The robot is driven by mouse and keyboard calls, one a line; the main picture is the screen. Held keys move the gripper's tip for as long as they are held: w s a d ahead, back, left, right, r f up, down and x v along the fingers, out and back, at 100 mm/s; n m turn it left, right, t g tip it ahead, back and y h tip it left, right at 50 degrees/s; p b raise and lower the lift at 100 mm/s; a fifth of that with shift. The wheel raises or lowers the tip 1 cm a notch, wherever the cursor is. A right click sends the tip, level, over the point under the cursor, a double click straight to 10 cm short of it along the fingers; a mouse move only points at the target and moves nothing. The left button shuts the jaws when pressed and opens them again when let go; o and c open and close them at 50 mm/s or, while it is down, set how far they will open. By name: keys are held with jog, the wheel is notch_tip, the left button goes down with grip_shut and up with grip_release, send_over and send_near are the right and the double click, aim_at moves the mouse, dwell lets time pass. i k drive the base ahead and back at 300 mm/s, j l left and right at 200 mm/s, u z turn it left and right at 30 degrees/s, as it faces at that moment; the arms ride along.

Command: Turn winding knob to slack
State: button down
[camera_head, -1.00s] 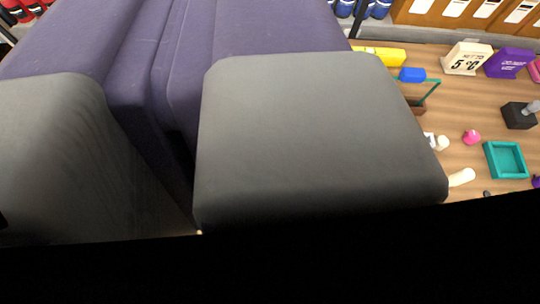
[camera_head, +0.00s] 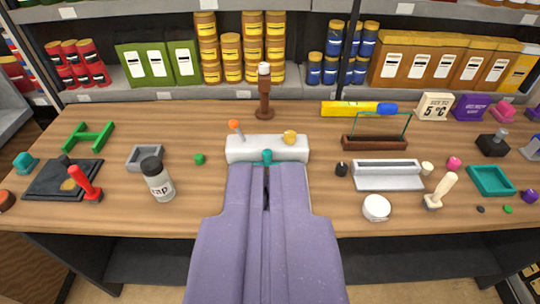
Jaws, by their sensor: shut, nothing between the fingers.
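A white block-shaped device (camera_head: 243,150) lies at the middle of the table. It bears an orange-tipped lever (camera_head: 235,126) at its left, a yellow knob (camera_head: 290,137) at its right and a teal knob (camera_head: 267,156) at its front. I cannot tell for sure which of these is the winding knob. My gripper (camera_head: 267,172) is purple, comes in from the bottom and appears shut and empty. Its tip shows just below the teal knob in the picture; I cannot tell whether they touch. It hides the table's front middle.
A brown post (camera_head: 264,95) stands behind the device. A grey bottle (camera_head: 158,180) and red-handled stamp (camera_head: 86,186) stand left. A white tray (camera_head: 388,182), white round tub (camera_head: 376,208) and cream-handled tool (camera_head: 441,192) are right. Loaded shelves (camera_head: 300,94) run along the back.

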aim_at(289, 136)
jog(key=i+l, duration=0.1)
jog(key=i, duration=0.4)
jog(key=i+l, duration=0.1)
jog(key=i, duration=0.45)
jog(key=i+l, duration=0.15)
jog(key=i, duration=0.35)
